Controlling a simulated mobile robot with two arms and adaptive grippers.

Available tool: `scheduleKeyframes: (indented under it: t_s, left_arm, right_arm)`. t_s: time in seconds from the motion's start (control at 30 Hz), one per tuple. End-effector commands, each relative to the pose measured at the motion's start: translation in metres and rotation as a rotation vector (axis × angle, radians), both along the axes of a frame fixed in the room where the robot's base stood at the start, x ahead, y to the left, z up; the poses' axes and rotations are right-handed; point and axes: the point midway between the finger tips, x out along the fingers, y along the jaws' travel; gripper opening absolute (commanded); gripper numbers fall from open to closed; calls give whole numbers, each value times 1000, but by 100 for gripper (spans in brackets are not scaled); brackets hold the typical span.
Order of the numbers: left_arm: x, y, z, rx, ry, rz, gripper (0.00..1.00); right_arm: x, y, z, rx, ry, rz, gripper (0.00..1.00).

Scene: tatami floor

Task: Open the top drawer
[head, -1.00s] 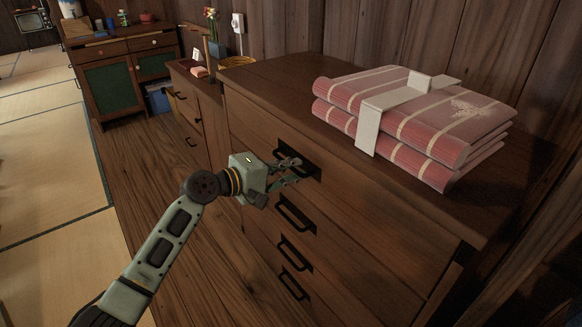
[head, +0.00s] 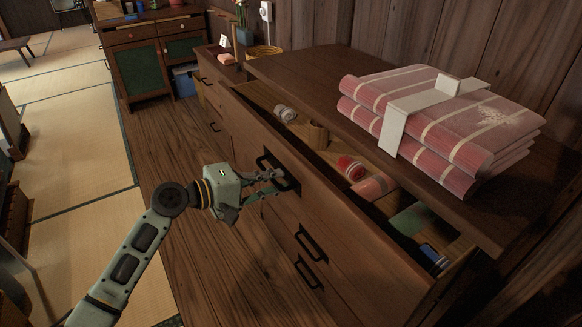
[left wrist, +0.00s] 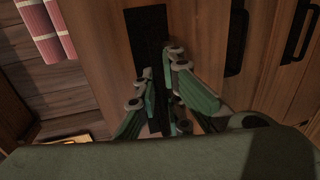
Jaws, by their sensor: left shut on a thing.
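The top drawer (head: 322,211) of the wooden dresser (head: 300,72) is pulled part way out. Rolled cloths and small items show inside it. My left gripper (head: 268,178) is at the black handle (head: 281,170) on the drawer front and is shut on it. In the left wrist view the fingers (left wrist: 160,98) stand on either side of the dark handle (left wrist: 147,45). Part of the handle is hidden behind the fingers. My right gripper is in neither view.
Folded pink striped cloths (head: 428,125) with a white band lie on the dresser top. Lower handles (head: 309,245) sit below the open drawer. A cabinet with green doors (head: 140,75) stands at the back left. Wooden floor is clear left of the dresser.

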Motion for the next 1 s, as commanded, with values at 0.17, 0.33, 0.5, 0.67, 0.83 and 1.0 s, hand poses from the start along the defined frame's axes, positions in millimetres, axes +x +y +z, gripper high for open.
scheduleKeyframes:
  t_s: [0.17,0.33,0.5,0.67,0.83,1.0]
  left_arm:
    - [-21,29,-2,3,4,0,0]
    - [-37,51,-2,4,4,1,0]
    - [-50,68,-2,3,3,-1,0]
    - [-57,78,-2,1,4,-1,0]
    - [-61,84,-1,2,1,0,0]
    - [-62,86,-1,1,1,0,0]
  right_arm:
    - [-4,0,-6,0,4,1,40]
    - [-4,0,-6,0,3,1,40]
    - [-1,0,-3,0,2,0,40]
    - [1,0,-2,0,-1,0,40]
    - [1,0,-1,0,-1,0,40]
    - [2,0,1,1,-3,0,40]
